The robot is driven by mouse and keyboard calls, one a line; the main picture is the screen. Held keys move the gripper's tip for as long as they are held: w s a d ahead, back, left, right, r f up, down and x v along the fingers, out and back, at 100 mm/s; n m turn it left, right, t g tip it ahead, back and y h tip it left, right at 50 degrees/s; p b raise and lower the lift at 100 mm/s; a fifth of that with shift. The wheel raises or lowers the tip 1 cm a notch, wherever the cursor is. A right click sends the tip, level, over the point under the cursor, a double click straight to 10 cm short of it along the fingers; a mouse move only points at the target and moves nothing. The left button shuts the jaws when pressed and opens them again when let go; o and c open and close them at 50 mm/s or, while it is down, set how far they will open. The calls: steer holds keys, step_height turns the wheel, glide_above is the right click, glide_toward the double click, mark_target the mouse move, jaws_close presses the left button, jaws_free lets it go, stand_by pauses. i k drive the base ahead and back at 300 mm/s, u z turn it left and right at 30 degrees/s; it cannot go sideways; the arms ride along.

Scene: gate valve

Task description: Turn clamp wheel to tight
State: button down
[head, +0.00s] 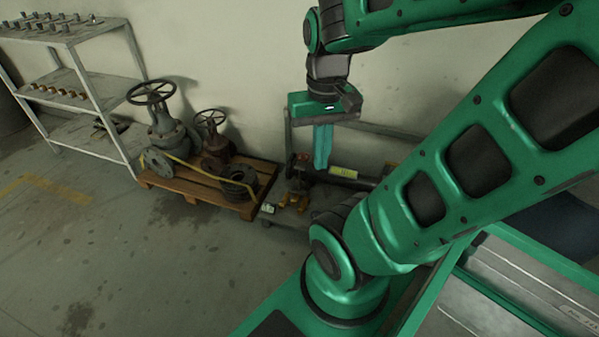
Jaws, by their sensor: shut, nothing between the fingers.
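My gripper (321,166) hangs at the centre of the head view with its teal fingers pointing down. The fingers are together and hold nothing. It appears in front of and above a low cart (369,132) against the wall. A dark pipe-like assembly (340,180) with a yellow label lies on the cart, with small orange-yellow parts (297,201) near its left end. I cannot clearly make out a clamp wheel there; my arm hides the cart's right part. A grey gate valve (166,132) with a black handwheel (150,92) stands on a wooden pallet (205,197).
A smaller rusty valve (213,140) with a reddish wheel and dark round flanges (237,182) share the pallet. A metal shelf (90,72) with small parts stands at the left. The floor (110,250) at the front left is clear.

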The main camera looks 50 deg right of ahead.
mark_target(302, 158)
steer(key=z, duration=2.1)
steer(key=k, duration=1)
steer(key=u, duration=1.15)
steer(key=i, duration=0.75)
steer(key=z, duration=0.05)
